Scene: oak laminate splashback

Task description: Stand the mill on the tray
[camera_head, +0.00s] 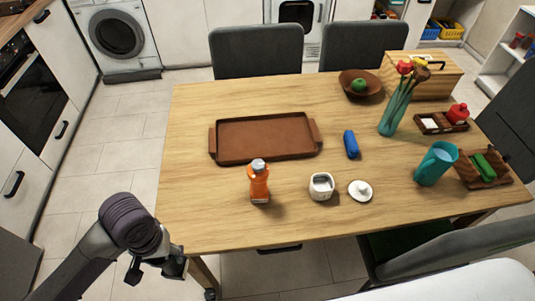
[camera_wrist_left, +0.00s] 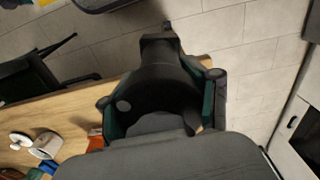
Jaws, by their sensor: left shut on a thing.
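The brown tray (camera_head: 265,139) lies empty on the wooden table, left of its middle. My left gripper (camera_head: 170,266) is off the table's near left corner, low in the head view. In the left wrist view its teal-lined fingers (camera_wrist_left: 160,108) are shut on a dark, rounded thing, which I take to be the mill (camera_wrist_left: 158,78). The mill is hard to tell from the dark gripper in the head view, so its tilt is unclear. My right gripper is not in view.
An orange bottle (camera_head: 259,186) stands just in front of the tray. A white pot (camera_head: 321,186), a white lid (camera_head: 360,190) and a blue block (camera_head: 351,144) are to its right. A teal vase (camera_head: 394,112) and teal jug (camera_head: 436,164) stand farther right. The table's left end is clear.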

